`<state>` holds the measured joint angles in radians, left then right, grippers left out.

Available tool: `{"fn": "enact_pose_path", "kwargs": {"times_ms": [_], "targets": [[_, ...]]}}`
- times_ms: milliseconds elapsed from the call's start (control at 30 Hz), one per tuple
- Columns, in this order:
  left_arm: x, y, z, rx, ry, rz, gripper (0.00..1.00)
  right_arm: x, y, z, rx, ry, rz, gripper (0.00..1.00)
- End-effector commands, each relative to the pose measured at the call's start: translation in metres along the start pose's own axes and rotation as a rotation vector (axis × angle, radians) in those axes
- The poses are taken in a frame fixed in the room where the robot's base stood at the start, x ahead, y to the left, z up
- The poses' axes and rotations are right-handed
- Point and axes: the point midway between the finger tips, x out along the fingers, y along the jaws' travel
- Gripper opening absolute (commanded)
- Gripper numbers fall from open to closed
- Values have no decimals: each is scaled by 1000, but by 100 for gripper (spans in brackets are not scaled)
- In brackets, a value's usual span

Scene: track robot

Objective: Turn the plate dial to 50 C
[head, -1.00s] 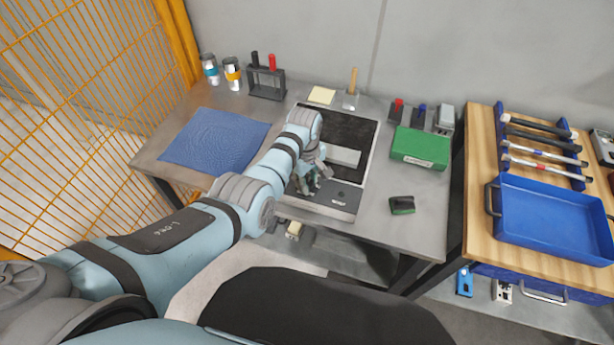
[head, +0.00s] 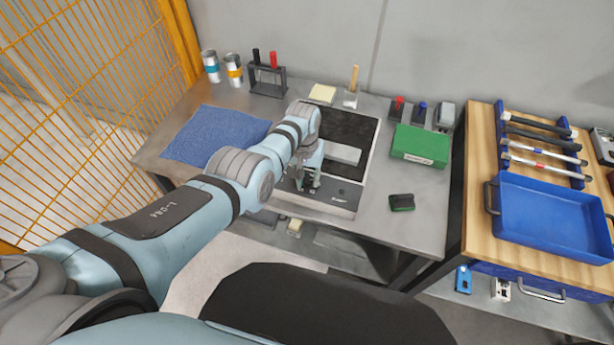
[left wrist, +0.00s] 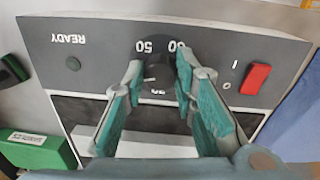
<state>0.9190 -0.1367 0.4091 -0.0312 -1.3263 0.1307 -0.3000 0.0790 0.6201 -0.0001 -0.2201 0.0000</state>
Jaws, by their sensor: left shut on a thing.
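The hot plate (head: 345,127) stands mid-bench in the head view, with a dark top and a grey front panel. In the left wrist view its panel (left wrist: 105,72) shows an upside-down READY label beside a dark green button. The dial (left wrist: 157,66) sits between my left gripper's fingers (left wrist: 158,78), with 50 and other partly covered numbers around it. My left gripper is shut on the dial; it also shows in the head view (head: 308,186) over the panel. I cannot tell the dial's exact setting. My right gripper is not in view.
A red rocker switch (left wrist: 256,79) is on the same panel beside the fingers. A green box (head: 420,146) and a small dark green-edged block (head: 402,202) lie right of the plate. A blue mat (head: 215,136) lies left. A blue tray (head: 553,218) is on the wooden bench.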

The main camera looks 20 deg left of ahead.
Motion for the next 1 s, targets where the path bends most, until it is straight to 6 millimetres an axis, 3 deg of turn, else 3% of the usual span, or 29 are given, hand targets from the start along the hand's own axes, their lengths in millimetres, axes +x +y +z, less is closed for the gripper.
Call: {"fn": "enact_pose_path", "kwargs": {"times_ms": [1000], "targets": [[1,-1,-2,932,-49,0,0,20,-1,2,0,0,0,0]]}}
